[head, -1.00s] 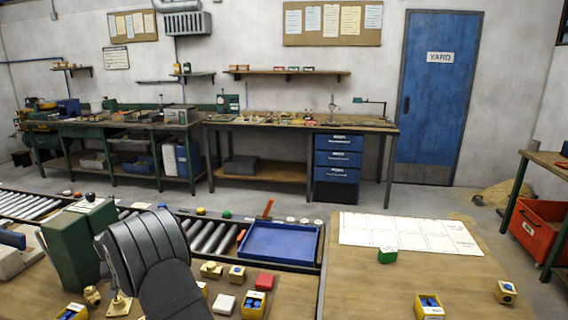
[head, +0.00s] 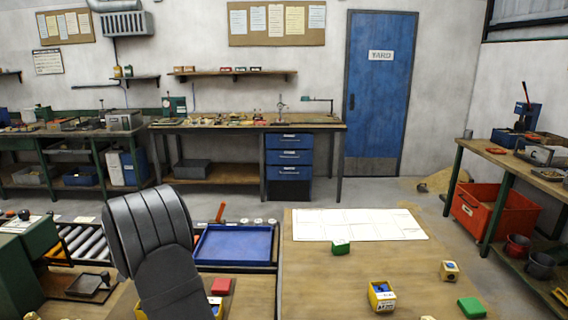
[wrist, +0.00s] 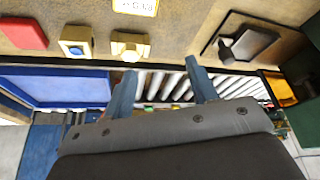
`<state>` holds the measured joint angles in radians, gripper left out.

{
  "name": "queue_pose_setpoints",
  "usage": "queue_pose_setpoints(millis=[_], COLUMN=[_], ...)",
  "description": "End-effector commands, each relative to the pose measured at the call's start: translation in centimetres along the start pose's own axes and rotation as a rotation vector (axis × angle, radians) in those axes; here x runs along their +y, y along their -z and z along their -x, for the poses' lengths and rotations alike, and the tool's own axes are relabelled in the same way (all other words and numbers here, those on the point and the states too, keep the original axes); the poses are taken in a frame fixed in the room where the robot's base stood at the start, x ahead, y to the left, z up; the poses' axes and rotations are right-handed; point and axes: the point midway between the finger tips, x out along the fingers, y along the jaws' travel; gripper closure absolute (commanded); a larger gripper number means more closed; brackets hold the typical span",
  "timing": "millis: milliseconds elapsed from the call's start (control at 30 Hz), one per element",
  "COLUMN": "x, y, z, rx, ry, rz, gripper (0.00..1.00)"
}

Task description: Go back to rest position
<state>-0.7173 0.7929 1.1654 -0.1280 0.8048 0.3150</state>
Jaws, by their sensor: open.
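My gripper (wrist: 160,66) shows in the wrist view with its two blue fingers spread apart and nothing between them. It hangs over the roller conveyor (wrist: 165,85), clear of the worktop objects. In the head view my dark arm link rises at the lower left, in front of the left end of the blue tray (head: 235,244); the gripper itself is not visible there. The blue tray also shows in the wrist view (wrist: 68,88), left of the fingers, and looks empty.
The worktop holds a red block (head: 221,286), a green block (head: 340,247), a yellow box (head: 381,296) and a white chart sheet (head: 360,224). A side bench (head: 520,160) with an orange bin (head: 494,212) stands at the right.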

Motion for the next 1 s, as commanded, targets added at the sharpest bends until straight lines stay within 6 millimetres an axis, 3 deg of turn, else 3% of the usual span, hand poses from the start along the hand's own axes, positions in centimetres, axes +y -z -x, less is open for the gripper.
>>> queue_pose_setpoints(millis=[533, 1000], x=[11.1, 20.5], y=[1.0, 0.5], z=[0.5, 1.4], rx=[0.000, -0.001], ry=[-0.063, -0.116], rz=[-0.151, -0.280], gripper=[0.47, 0.47])
